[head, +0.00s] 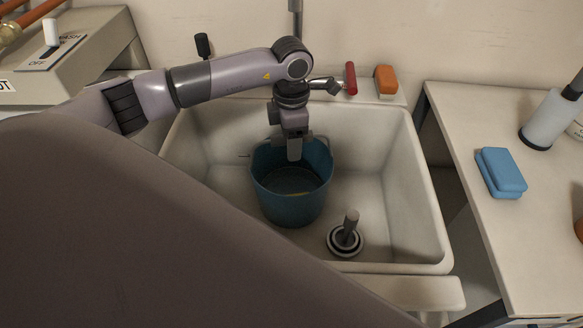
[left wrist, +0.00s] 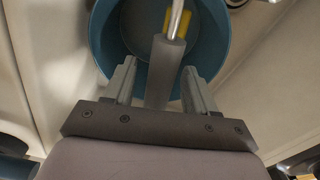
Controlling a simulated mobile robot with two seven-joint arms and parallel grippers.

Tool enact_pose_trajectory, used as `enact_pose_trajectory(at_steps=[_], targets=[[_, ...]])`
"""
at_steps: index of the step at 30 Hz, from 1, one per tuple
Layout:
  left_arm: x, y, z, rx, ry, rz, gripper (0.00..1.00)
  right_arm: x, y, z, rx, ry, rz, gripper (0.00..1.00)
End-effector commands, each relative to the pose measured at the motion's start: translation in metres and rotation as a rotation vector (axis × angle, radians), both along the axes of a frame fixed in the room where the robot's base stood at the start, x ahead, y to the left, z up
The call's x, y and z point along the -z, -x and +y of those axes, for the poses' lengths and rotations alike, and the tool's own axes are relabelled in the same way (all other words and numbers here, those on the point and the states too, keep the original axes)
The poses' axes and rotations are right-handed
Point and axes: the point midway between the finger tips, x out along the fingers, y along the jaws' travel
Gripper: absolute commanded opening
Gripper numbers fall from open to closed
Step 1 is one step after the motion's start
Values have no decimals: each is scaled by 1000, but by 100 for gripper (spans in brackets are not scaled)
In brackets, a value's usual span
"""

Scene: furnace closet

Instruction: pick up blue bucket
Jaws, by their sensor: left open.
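The blue bucket (head: 290,208) stands upright in the white sink (head: 395,190), with handle loops at its rim. Something small and yellow shows inside it. My left gripper (head: 294,148) points down over the back part of the bucket's mouth. In the left wrist view, the gripper's two fingers (left wrist: 158,68) are apart, with the bucket (left wrist: 101,40) beyond them. A grey bar with a shiny metal end (left wrist: 166,65) shows between the fingers; I cannot tell what it is. Whether the fingers touch the bucket rim is not clear. My right gripper is not in view.
A drain plug with an upright stem (head: 346,236) sits in the sink, right of the bucket. A blue sponge (head: 501,172) and a bottle (head: 548,120) stand on the right counter.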

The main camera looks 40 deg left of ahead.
Motion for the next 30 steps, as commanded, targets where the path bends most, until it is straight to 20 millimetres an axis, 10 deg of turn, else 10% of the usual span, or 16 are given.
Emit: enact_pose_trajectory(at_steps=[3, 9, 30], targets=[[0, 0, 0, 0, 0, 0, 56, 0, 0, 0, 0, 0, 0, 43], [0, 0, 0, 1, 0, 0, 0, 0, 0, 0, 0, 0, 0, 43], [-1, 0, 0, 1, 1, -1, 0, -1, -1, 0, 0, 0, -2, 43]])
